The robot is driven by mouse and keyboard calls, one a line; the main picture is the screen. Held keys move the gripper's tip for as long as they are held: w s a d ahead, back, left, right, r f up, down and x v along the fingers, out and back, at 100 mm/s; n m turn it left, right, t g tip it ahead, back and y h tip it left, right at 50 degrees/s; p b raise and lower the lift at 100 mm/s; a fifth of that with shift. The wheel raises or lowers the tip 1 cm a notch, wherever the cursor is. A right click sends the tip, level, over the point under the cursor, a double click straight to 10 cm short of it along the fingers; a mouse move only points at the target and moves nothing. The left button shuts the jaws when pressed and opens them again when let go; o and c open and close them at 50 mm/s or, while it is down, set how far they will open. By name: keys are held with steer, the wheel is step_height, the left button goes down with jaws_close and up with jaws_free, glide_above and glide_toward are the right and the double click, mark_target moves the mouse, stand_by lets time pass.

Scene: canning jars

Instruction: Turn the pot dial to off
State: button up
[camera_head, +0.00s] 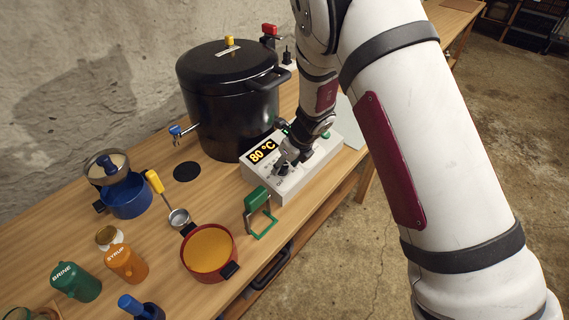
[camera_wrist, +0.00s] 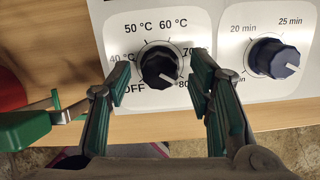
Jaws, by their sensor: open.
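The pot dial (camera_wrist: 160,66) is a black knob on a white control panel (camera_wrist: 207,17). Its labels run from OFF at lower left through 40, 50, 60 and 70 to 80 °C at lower right. Its pale mark appears to point to lower right, towards 80. My gripper (camera_wrist: 161,76) is open, with one green-padded finger on each side of the dial. I cannot tell if they touch it. In the head view, my gripper (camera_head: 291,154) is over the control box (camera_head: 279,186), whose display (camera_head: 263,151) reads 80 °C.
A dark blue timer dial (camera_wrist: 273,58) is right of the pot dial. The large black pot (camera_head: 228,105) stands behind the box. A green-handled tool (camera_head: 257,198) lies close in front.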

steer(key=shift+w+a+f, duration=0.1)
steer(key=shift+f, duration=0.1)
jaws_close()
stand_by(0.3)
